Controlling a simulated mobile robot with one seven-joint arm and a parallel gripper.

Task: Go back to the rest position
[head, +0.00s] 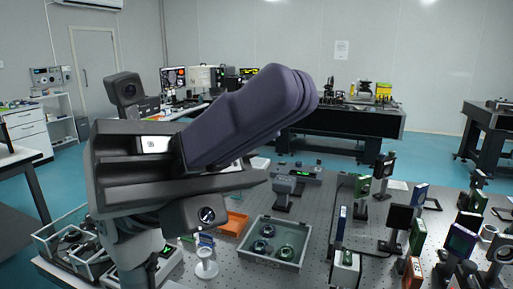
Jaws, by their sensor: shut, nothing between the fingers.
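My arm fills the left and middle of the head view, in front of the optical table (300,222). A large dark link slants up to the right, above the table's back edge. My gripper's fingers do not show in this view; I cannot make out where they are. The arm hides part of the table's left side and back edge.
A grey tray (302,258) with several round green-ringed parts and an orange tray (233,223) stand on the table. A white post holder (206,265) is near the front. Several optic mounts crowd the right. Another table (345,118) stands behind, across blue floor (425,150).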

